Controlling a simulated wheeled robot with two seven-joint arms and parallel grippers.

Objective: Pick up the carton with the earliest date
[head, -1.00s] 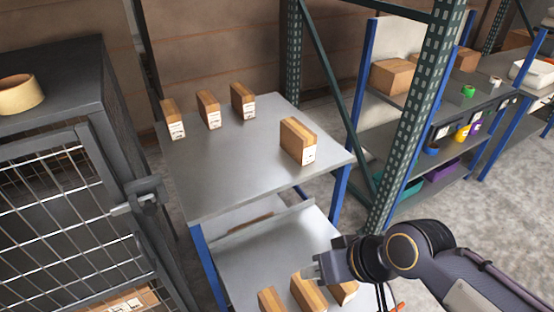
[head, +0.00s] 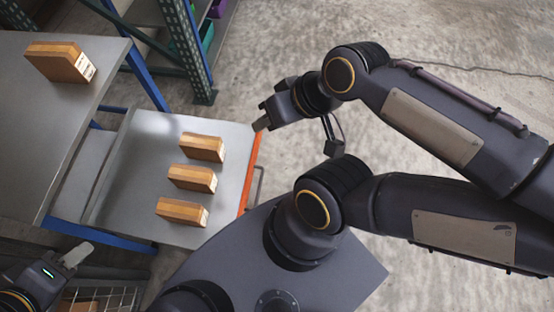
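One brown carton (head: 55,60) with a white label stands on the grey table (head: 30,120) at upper left. Three more cartons stand in a row on a lower grey surface: a far one (head: 200,147), a middle one (head: 190,178) and a near one (head: 180,212). Their labels face right and are too small to read a date. My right gripper (head: 263,115) is beyond the lower surface's right edge, apart from the cartons; its finger opening is unclear. My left gripper (head: 72,258) is at lower left, below the table, touching no carton; its opening is unclear.
The lower surface (head: 125,205) has an orange right edge (head: 250,170) and a handle beside it. Blue posts and a green rack upright (head: 185,45) stand at the top. A wire cage (head: 100,297) shows at bottom left. Concrete floor is open on the right.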

